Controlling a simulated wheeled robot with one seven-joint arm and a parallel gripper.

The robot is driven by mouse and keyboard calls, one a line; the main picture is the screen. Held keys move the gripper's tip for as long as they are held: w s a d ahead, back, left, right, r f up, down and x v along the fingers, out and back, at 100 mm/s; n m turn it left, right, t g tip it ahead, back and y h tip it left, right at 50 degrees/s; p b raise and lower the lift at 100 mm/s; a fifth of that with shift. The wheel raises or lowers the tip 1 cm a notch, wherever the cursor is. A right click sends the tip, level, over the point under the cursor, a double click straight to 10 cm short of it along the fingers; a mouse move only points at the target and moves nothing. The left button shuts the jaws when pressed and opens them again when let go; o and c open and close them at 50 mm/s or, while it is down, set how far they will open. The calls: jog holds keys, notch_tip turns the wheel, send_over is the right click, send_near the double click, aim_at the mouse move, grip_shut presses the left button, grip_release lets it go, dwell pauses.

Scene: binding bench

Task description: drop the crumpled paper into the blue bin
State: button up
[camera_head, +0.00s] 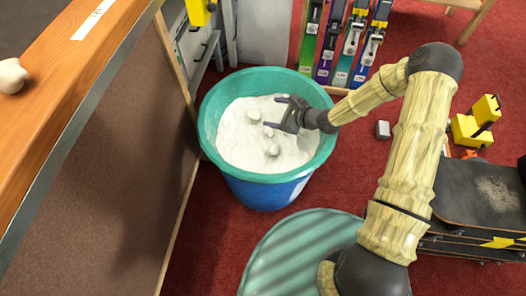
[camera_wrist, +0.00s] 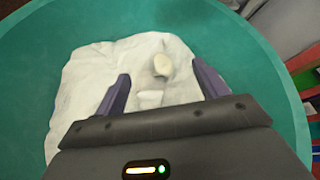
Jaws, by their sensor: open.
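The blue bin (camera_head: 262,188) stands on the red floor beside the bench; its wide rim is teal, and the rim also shows in the wrist view (camera_wrist: 262,75). A white, wrinkled lining or heap fills the inside. Several small pale lumps lie on it, one of them a rounded lump (camera_wrist: 162,65) seen between my fingers in the wrist view. I cannot tell which lump is the crumpled paper. My gripper (camera_head: 277,112) is open over the bin's mouth, with nothing held between its fingers (camera_wrist: 161,80).
A whitish lump (camera_head: 11,76) sits on the wooden bench top (camera_head: 62,62) at left. Colourful narrow boards (camera_head: 327,45) stand behind the bin. A ribbed teal round thing (camera_head: 300,250) is in front.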

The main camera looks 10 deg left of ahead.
jog(key=p+v, duration=0.5)
jog(key=v, duration=1.2)
jog(key=shift+p, duration=0.4)
jog(key=shift+d, duration=0.15)
